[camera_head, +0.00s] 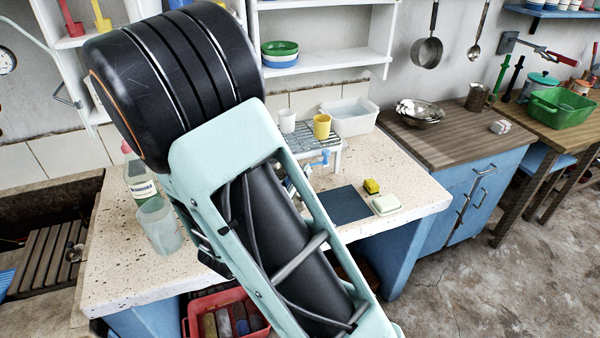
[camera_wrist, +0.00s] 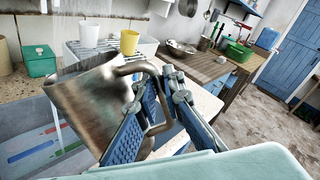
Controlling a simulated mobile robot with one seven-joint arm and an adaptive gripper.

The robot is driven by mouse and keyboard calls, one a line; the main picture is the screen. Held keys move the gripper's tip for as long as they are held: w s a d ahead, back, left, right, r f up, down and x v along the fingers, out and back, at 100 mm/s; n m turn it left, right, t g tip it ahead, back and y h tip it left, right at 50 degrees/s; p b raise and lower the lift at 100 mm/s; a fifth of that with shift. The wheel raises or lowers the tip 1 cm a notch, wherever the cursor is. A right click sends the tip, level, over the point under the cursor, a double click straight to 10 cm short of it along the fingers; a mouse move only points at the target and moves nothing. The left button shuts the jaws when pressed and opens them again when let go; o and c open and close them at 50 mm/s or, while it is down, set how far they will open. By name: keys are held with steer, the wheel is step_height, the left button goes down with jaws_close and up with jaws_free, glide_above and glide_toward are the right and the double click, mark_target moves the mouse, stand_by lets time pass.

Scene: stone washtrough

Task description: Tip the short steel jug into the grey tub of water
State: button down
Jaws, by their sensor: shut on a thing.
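My gripper (camera_wrist: 156,92) is shut on the handle of a worn steel jug (camera_wrist: 88,108) in the wrist view. The jug hangs to the left of the blue fingers and looks tilted, with its upper edge toward the left. Its inside is not clearly shown. A grey tub (camera_wrist: 14,112) lies below and left of the jug, partly hidden by it. Coloured stripes show inside the tub, and I cannot make out the water level. Pale streaks show beside the jug; I cannot tell what they are. In the head view my arm hides the gripper, jug and tub.
A white cup (camera_head: 287,121) and a yellow cup (camera_head: 321,126) stand on a rack near a pale tub (camera_head: 350,117). A clear beaker (camera_head: 157,225) and bottle (camera_head: 139,178) stand left of my arm. Another metal jug (camera_head: 478,97) stands on the wooden counter. A dark mat (camera_head: 336,206) lies bare.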

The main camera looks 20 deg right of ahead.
steer(key=shift+w+a+r+n+p, duration=0.2)
steer(key=shift+w+r+n+p, duration=0.3)
steer(key=shift+p, duration=1.1)
steer(key=shift+a+n, duration=0.1)
steer(key=shift+n, duration=0.2)
steer(key=shift+w+p, duration=0.1)
steer(key=shift+p, duration=0.25)
steer(key=shift+w+a+r+n+p, duration=0.2)
steer(key=shift+n+p, duration=0.1)
steer(key=shift+p, duration=0.3)
steer(key=shift+w+a+n+g+p, duration=0.2)
steer(key=shift+w+n+g+p, duration=0.15)
steer(key=shift+p, duration=0.45)
steer(key=shift+w, duration=0.15)
steer(key=shift+a+f+n, duration=0.1)
steer(key=shift+n, duration=0.15)
steer(key=shift+p, duration=0.35)
